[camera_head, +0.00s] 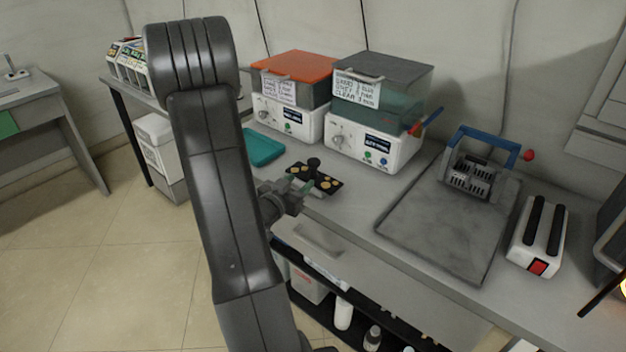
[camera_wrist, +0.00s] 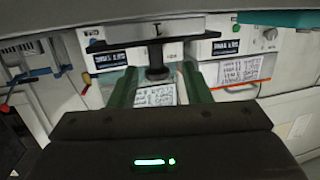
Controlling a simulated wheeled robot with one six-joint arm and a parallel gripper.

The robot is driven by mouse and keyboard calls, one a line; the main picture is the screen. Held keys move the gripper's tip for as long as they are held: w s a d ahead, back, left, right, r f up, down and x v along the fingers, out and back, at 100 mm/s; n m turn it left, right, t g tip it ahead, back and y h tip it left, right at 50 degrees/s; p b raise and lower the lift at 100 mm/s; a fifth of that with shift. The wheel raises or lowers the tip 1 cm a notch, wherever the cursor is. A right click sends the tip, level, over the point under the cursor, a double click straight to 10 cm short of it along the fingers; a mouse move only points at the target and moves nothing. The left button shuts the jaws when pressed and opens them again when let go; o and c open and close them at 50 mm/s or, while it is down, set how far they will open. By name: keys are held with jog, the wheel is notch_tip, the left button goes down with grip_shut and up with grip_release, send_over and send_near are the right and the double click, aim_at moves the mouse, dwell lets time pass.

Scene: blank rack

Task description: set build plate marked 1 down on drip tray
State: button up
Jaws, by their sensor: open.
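The build plate (camera_head: 327,182), dark with several gold discs and a black knob, lies on the bench in the head view. In the wrist view, which looks upside down, a grey plate edge marked 1 (camera_wrist: 175,27) shows with the black knob (camera_wrist: 157,73). My gripper (camera_head: 292,190) is beside the plate's near left side. In the wrist view its green fingers (camera_wrist: 158,85) are open, one on each side of the knob, with gaps. A teal tray (camera_head: 262,147), likely the drip tray, lies left of the plate. It also shows in the wrist view (camera_wrist: 285,18).
Two white machines, one with an orange lid (camera_head: 293,65) and one with a grey lid (camera_head: 385,72), stand behind the plate. A grey mat (camera_head: 425,225) with a blue-handled device (camera_head: 482,170) is to the right. A white box (camera_head: 538,235) stands at far right.

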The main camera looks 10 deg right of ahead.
aim_at(312, 173)
jog(key=x, duration=0.3)
jog(key=w+d, duration=0.2)
jog(key=d, duration=0.1)
jog(key=shift+w+d+p, duration=0.15)
jog(key=shift+w+p, duration=0.15)
jog(key=shift+w+d+f, duration=0.15)
jog(key=shift+w+d, duration=0.1)
jog(key=shift+w, duration=0.2)
grip_shut()
